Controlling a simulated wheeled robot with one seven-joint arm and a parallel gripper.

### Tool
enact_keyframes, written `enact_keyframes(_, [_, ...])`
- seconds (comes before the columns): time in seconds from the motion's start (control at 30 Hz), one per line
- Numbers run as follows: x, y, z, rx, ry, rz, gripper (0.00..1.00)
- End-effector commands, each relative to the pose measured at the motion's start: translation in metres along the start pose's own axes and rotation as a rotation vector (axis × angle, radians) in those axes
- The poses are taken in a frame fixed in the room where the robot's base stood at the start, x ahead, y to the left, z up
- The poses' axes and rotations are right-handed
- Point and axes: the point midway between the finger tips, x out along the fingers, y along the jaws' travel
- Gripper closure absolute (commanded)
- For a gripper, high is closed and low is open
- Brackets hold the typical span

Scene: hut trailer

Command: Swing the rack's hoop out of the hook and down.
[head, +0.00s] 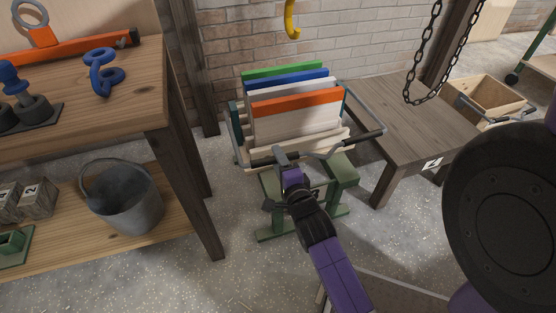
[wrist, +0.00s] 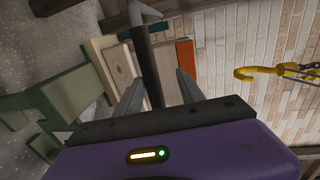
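The rack (head: 346,168) is a green stand with wooden slats, holding several upright coloured boards. Its hoop (head: 366,108) is a grey bent tube with black sleeves, running low around the rack's right side and front. The yellow hook (head: 292,20) hangs above and behind the rack, apart from the hoop, and looks empty; it also shows in the wrist view (wrist: 262,72). My gripper (head: 292,156) is at the front of the rack by the hoop. In the wrist view, my fingers (wrist: 160,92) stand apart with the hoop's black sleeve (wrist: 145,58) between them. Contact is unclear.
A wooden workbench (head: 150,95) with a grey bucket (head: 125,200) on its lower shelf stands at left. A low wooden table (head: 400,115) stands close on the right, with a hanging chain (head: 410,95) above it. Bare floor shows in front of the rack.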

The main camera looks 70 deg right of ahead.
Motion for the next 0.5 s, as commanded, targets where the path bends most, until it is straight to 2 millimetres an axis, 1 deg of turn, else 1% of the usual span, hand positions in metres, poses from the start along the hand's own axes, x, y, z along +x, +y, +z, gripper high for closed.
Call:
enact_keyframes(0.3, [-0.047, 0.000, 0.001, 0.002, -0.001, 0.005, 0.56])
enact_keyframes(0.4, [-0.060, 0.000, 0.001, 0.001, -0.001, 0.004, 0.56])
enact_keyframes(0.5, [-0.069, 0.000, 0.001, 0.001, -0.002, 0.004, 0.56])
